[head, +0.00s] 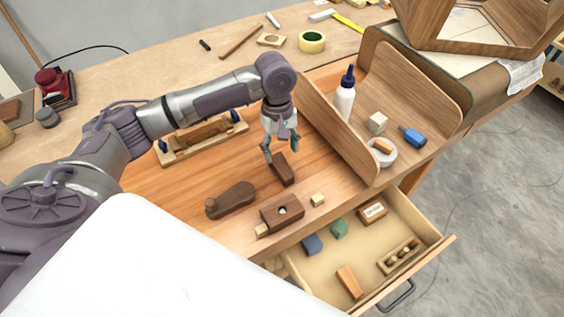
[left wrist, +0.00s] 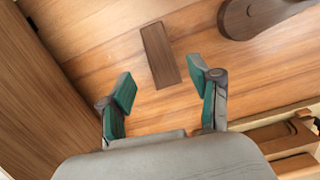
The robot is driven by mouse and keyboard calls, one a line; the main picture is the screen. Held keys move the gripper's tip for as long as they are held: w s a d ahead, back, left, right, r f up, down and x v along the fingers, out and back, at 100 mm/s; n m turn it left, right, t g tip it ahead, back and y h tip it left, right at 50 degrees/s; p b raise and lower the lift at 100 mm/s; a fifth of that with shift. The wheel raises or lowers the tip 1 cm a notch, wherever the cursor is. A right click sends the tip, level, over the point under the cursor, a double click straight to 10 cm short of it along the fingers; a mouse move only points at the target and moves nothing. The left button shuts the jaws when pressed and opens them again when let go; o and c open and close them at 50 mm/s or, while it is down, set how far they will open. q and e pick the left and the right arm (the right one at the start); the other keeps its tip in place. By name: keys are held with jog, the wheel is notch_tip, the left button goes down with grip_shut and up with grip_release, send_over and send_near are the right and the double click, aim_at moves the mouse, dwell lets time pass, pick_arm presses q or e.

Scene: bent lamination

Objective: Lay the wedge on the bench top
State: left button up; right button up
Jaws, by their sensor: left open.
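A dark brown wooden block (head: 284,171), which looks like the wedge, lies on the bench top (head: 160,188) just below my left gripper. In the left wrist view the block (left wrist: 160,55) lies flat on the boards, beyond the fingertips and between their lines. My left gripper (head: 281,148) is open and points down, with nothing between its fingers. Its green-padded fingers also show spread apart in the left wrist view (left wrist: 160,92). Whether the fingertips touch the bench cannot be told. My right gripper is not in view.
A curved wooden lamination (head: 340,135) stands right of the gripper, with a glue bottle (head: 344,98) behind its wall. A dark rounded wooden piece (head: 231,200) and a block with a hole (head: 283,213) lie nearer the front. An open drawer (head: 430,235) holds several small blocks.

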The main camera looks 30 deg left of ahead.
aim_at(280, 162)
pick_arm(q)
jog(key=r, duration=0.5)
jog(key=shift+w+a+r, duration=0.1)
jog(key=shift+w+a, duration=0.05)
jog(key=shift+a, duration=0.1)
dwell(0.3)
